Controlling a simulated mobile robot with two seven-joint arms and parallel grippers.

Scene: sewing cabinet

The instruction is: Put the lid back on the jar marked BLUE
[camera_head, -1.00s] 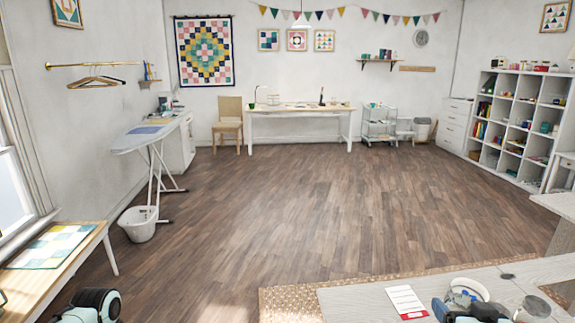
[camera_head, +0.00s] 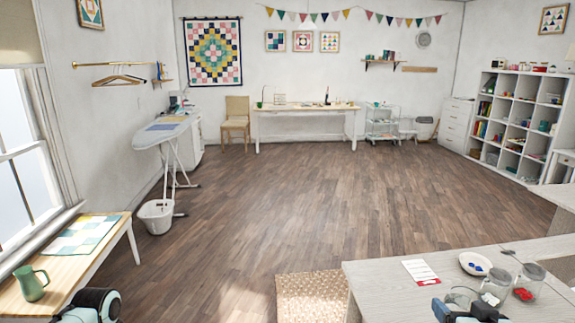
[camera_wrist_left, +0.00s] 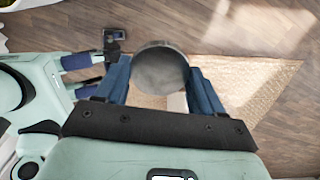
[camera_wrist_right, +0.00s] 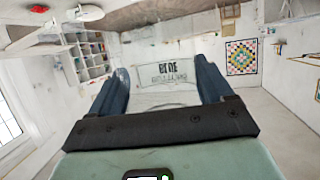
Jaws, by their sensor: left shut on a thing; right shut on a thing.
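My left gripper (camera_wrist_left: 160,85) is shut on a round grey metal lid (camera_wrist_left: 161,67), held at its sides above the floor; only the left arm shows in the head view. My right gripper (camera_wrist_right: 166,85) is shut on a clear jar (camera_wrist_right: 168,98) whose label (camera_wrist_right: 165,74) reads BLUE, with a blurred second word. The room shows through the jar, and I see nothing inside. In the head view my right gripper (camera_head: 465,308) is at the near edge of the pale table (camera_head: 385,290), partly cut off, with the clear jar (camera_head: 462,296) faint beyond it. Lid and jar are apart.
On the table a white dish (camera_head: 475,264) holds blue pieces. A red-edged card (camera_head: 421,271) lies left of the dish. A green pitcher (camera_head: 31,283) stands on the left bench.

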